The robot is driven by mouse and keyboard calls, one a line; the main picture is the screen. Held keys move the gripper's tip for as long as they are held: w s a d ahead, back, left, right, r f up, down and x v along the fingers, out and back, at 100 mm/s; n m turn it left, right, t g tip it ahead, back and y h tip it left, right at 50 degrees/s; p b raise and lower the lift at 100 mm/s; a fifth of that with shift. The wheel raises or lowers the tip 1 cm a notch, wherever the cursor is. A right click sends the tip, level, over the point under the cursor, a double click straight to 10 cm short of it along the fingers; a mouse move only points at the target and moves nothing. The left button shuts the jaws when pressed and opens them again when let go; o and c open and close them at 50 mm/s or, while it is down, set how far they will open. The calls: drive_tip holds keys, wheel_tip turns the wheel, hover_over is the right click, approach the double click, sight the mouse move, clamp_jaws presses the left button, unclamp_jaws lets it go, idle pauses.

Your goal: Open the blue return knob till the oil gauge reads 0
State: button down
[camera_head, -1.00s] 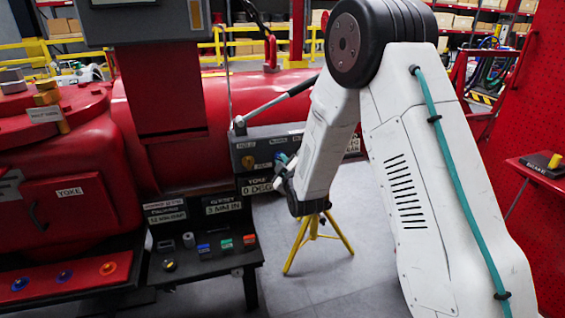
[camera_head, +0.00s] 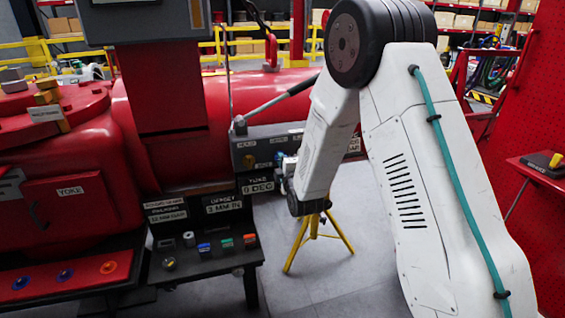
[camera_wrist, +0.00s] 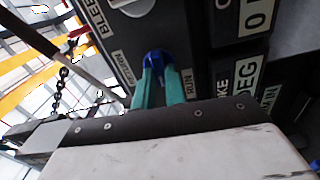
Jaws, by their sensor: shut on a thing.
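The blue return knob (camera_wrist: 154,57) shows in the wrist view on a dark panel, beside a small label that seems to read RETURN. My gripper (camera_wrist: 158,72) is shut on it, with one teal finger on each side. In the head view, the dark control box (camera_head: 262,147) stands in front of the red cylinder. There my wrist and forearm hide the knob and most of my gripper. I cannot make out an oil gauge reading in either view.
A long lever (camera_head: 272,102) rises from the control box. Signs for yoke and offset (camera_head: 222,204) hang below. A black shelf (camera_head: 205,262) holds several small coloured blocks. A yellow tripod stand (camera_head: 318,240) is below my forearm. Grey floor is open around it.

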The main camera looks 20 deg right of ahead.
idle(0.4)
drive_tip(key=c, duration=1.4)
unclamp_jaws()
drive_tip(key=shift+c, duration=0.2)
drive_tip(key=s, duration=0.7)
drive_tip(key=shift+s, duration=0.4)
